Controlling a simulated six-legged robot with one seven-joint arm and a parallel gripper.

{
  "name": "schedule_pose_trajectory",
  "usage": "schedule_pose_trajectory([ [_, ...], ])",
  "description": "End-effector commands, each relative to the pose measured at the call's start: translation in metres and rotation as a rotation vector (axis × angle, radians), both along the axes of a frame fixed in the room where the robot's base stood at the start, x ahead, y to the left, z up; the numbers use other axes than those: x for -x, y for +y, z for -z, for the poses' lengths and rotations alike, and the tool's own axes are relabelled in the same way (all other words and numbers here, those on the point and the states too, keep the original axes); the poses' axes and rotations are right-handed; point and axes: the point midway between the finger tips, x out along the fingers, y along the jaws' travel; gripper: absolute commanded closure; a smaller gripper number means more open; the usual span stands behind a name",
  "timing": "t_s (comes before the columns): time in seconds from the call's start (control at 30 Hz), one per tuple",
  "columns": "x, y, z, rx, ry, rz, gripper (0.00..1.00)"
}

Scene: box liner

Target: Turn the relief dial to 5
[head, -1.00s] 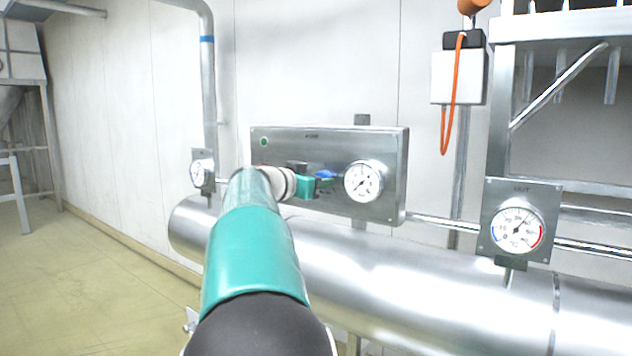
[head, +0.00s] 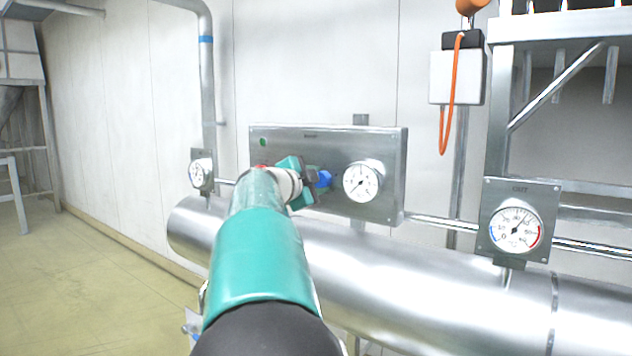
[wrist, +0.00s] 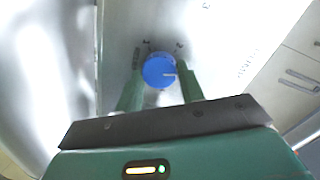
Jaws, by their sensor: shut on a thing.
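The relief dial is a round blue knob (wrist: 159,71) with a pale pointer mark near its right side, on the steel panel, in the wrist view. In the head view the blue dial (head: 323,179) shows just left of the white gauge, partly behind my gripper. My gripper (wrist: 160,88) has its two green fingers on either side of the dial and is shut on it. In the head view my gripper (head: 311,182) is at the panel, its fingers partly hidden by my wrist.
The steel panel (head: 385,145) carries a white gauge (head: 361,182) and a green light (head: 263,142). A large steel pipe (head: 420,275) runs below it. A gauge plate marked OUT (head: 519,188) stands at right, a smaller gauge (head: 198,174) at left. Floor is open at left.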

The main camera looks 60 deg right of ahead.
Motion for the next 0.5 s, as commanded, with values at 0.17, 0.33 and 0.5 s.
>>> schedule_pose_trajectory([
  [0.17,0.0006,0.0005,0.0004,0.026,-0.165,0.000,0.84],
  [0.33,0.0009,0.0006,0.0010,0.051,-0.325,-0.001,0.84],
  [0.5,0.0020,0.0005,0.0015,0.076,-0.484,0.001,0.84],
])
